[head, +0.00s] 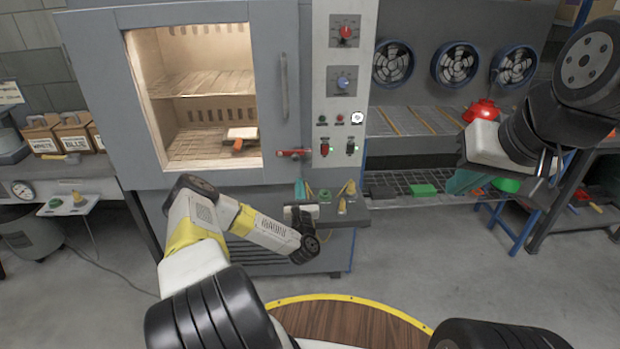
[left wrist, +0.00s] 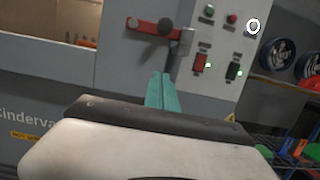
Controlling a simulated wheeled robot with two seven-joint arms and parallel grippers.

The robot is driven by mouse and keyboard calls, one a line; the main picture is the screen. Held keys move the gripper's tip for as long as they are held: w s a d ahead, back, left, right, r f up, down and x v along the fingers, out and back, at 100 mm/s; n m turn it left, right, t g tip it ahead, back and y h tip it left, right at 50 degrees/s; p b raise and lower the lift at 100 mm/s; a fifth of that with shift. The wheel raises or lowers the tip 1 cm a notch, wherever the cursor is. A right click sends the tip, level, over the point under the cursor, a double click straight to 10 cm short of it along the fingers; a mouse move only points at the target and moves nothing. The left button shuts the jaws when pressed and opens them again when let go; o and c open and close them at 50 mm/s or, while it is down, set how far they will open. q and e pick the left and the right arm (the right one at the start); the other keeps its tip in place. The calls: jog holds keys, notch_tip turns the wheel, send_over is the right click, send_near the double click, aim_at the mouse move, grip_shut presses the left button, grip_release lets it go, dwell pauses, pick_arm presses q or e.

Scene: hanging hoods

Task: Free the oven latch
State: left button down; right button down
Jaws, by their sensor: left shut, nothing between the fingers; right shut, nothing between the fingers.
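The grey oven (head: 95,100) has a door with a lit window and a vertical handle (head: 284,88). The red latch (head: 293,153) lies roughly level at the door's lower right edge, by the control panel. In the left wrist view the latch (left wrist: 146,26) shows as a red bar with a dark knob, above and beyond my fingers. My left gripper (head: 300,188) is shut and empty, below the latch and apart from it; its teal fingers (left wrist: 158,90) point up towards it. My right gripper (head: 465,181) is shut and empty, far right, in front of the rack.
The control panel (head: 343,95) with dials, buttons and switches stands right of the latch. A small shelf (head: 345,214) with several small items juts out under it, close to my left gripper. Fans (head: 455,65) and a wire rack are at the right. A side bench (head: 70,172) stands left.

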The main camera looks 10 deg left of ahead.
aim_at(298, 166)
pick_arm(q)
jog(key=x, duration=0.6)
notch_tip(298, 166, up, 3)
jog(key=shift+s+f, duration=0.15)
jog(key=shift+f, duration=0.05)
jog(key=shift+r, duration=0.65)
